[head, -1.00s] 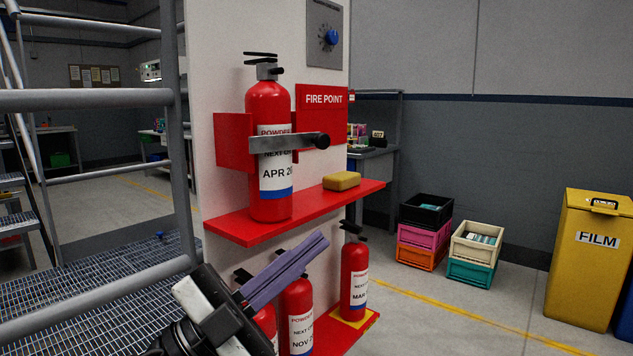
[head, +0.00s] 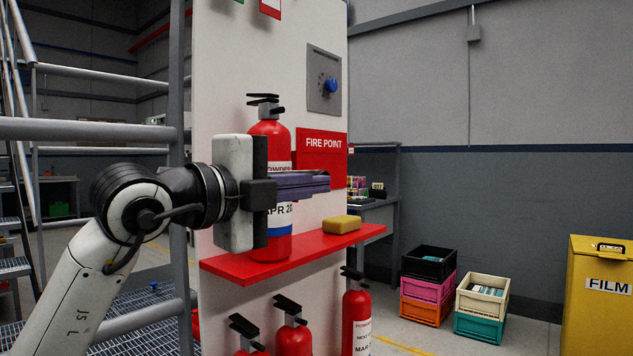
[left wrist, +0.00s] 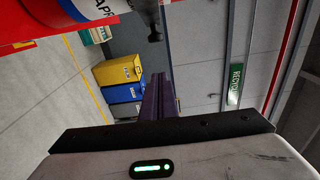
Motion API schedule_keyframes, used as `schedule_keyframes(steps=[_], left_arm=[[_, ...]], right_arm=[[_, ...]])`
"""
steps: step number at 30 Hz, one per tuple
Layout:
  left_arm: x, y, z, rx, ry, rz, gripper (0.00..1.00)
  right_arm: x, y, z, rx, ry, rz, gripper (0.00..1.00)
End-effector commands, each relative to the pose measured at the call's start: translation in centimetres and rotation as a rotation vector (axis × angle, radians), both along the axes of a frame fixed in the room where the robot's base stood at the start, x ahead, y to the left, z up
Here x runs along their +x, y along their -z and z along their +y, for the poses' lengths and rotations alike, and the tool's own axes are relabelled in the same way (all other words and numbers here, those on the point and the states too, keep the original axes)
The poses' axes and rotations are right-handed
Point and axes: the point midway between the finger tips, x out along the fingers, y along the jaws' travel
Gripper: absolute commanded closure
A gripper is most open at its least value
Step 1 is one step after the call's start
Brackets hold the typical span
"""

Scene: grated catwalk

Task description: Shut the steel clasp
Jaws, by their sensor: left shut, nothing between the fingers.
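The steel clasp (left wrist: 147,12) shows in the left wrist view as a dark bar ending in a black knob (left wrist: 155,36), beside the fire extinguisher (left wrist: 80,8). In the head view the upper extinguisher (head: 268,128) stands upright on the red shelf. My left gripper (head: 328,182) is shut and empty, its purple fingers pointing right across the front of the bottle. Gripper and fingers hide most of the clasp there. In the left wrist view the fingers (left wrist: 158,80) lie close below the knob; I cannot tell whether they touch it. My right gripper is not in view.
A yellow block (head: 342,223) lies on the red shelf (head: 225,264). Several extinguishers (head: 292,335) stand below. A grey panel with a blue knob (head: 331,86) is above. Grey railing (head: 90,129) is at the left. Crates (head: 428,290) and a yellow bin (head: 600,300) stand farther right.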

Motion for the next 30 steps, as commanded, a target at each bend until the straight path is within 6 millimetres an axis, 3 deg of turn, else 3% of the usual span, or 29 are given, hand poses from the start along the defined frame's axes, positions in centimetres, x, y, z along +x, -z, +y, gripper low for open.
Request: schedule_keyframes(steps=[6, 12, 26, 30], left_arm=[[3.6, -0.1, -3.1, 0.001, 0.001, 0.002, 1.00], [5.8, -0.1, -0.9, 0.000, -0.001, 0.003, 1.00], [6.5, -0.1, -0.4, -0.001, 0.002, -0.001, 1.00], [7.6, -0.4, -0.2, -0.003, 0.001, 0.005, 1.00]], right_arm=[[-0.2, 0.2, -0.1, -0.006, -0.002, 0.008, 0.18], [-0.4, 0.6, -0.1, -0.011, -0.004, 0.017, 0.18], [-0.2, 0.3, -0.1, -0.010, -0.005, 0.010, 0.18], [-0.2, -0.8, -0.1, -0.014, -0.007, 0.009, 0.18]])
